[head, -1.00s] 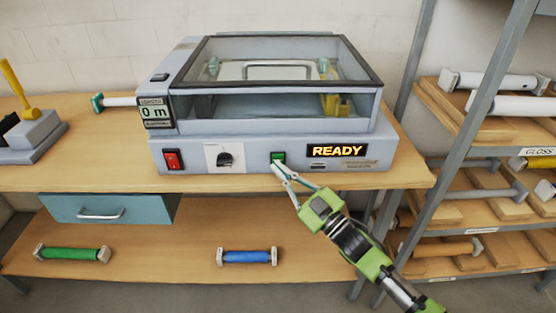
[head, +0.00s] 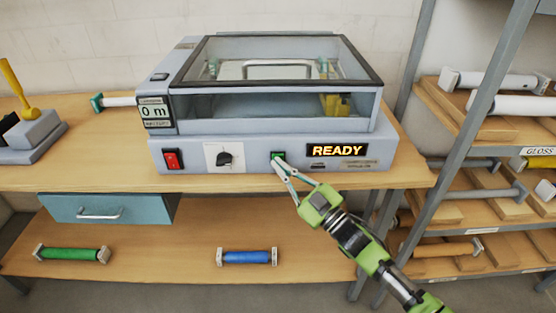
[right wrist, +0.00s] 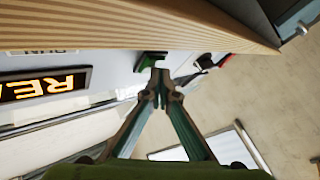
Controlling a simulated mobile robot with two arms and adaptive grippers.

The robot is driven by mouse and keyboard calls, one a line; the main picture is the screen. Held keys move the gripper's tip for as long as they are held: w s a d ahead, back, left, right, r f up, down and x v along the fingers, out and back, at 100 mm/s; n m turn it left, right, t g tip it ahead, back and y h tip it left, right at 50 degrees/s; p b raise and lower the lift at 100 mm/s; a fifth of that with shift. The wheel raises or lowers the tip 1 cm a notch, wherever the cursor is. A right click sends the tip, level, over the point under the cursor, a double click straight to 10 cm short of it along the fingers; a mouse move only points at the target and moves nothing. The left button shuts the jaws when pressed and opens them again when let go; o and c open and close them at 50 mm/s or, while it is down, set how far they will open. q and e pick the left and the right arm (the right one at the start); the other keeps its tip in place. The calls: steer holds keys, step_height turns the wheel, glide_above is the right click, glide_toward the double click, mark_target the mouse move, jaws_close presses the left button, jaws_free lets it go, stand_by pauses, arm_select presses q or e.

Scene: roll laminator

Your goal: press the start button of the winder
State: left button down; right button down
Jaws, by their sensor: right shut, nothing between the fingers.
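The winder (head: 300,152) is a pale blue-grey machine with a clear lid on the wooden table. Its front has a green start button (head: 278,155), a lit "READY" display (head: 337,151), a black knob (head: 225,159) and a red switch (head: 171,159). My right gripper (head: 278,162) is shut and empty, its tips at the lower edge of the green button. In the right wrist view the green button (right wrist: 150,61) is right beyond the closed fingertips (right wrist: 158,76); I cannot tell if they touch. My left gripper is out of view.
A length display (head: 155,112) reads 0 m. A shelf rack (head: 470,120) with rolls stands at the right. Green (head: 72,254) and blue (head: 247,257) rolls lie on the lower shelf. A grey device with a yellow lever (head: 17,85) is at the left.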

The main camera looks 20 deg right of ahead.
steer(key=shift+w, duration=0.25)
stand_by(0.4)
steer(key=shift+s, duration=0.15)
steer(key=shift+s+a+p, duration=0.15)
steer(key=shift+s+p, duration=0.25)
steer(key=shift+s, duration=0.3)
steer(key=s, duration=0.1)
steer(key=s+a+p, duration=0.1)
steer(key=s, duration=0.1)
steer(key=s+p, duration=0.1)
steer(key=shift+s+a, duration=0.25)
steer(key=shift+s, duration=0.15)
stand_by(0.4)
